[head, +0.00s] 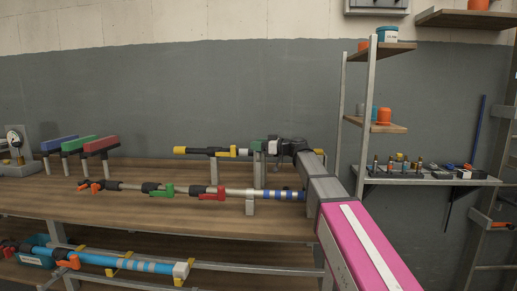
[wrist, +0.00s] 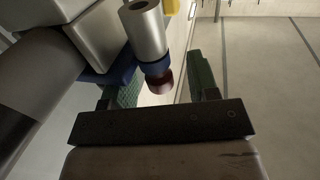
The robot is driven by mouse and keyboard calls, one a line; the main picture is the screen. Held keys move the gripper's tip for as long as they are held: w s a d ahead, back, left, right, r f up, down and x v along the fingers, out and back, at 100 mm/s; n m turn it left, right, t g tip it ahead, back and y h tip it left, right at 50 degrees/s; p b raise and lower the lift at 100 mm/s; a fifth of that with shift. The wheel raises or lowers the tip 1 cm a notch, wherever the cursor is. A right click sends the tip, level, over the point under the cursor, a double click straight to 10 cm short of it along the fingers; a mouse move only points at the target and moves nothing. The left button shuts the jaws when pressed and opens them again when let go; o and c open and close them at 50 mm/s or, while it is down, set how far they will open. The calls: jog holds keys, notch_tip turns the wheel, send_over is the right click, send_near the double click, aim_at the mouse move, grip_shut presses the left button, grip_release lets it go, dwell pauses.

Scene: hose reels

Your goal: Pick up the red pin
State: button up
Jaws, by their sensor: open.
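No piece is plainly a pin, so I cannot tell which red thing it is. A red bar (head: 101,145) stands on pale posts at the left of the bench, beside a green bar (head: 79,143) and a blue bar (head: 60,142). A red clip-like piece (head: 212,194) sits on the long pole at the front of the bench. My gripper (head: 262,148) is over the bench's right part, right of both. In the wrist view its green-padded fingers (wrist: 163,82) are apart. A dark red rounded end (wrist: 159,83) with a blue band and silver cylinder shows between or beyond them; contact is unclear.
The wooden bench (head: 150,212) carries the long pole (head: 238,193) on a small stand. A yellow-and-black nozzle (head: 196,151) lies behind it, near my gripper. Blue hose gear (head: 120,262) is on the shelf below. A metal shelf post (head: 366,115) rises at right.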

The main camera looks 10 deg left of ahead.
jog(key=c, duration=1)
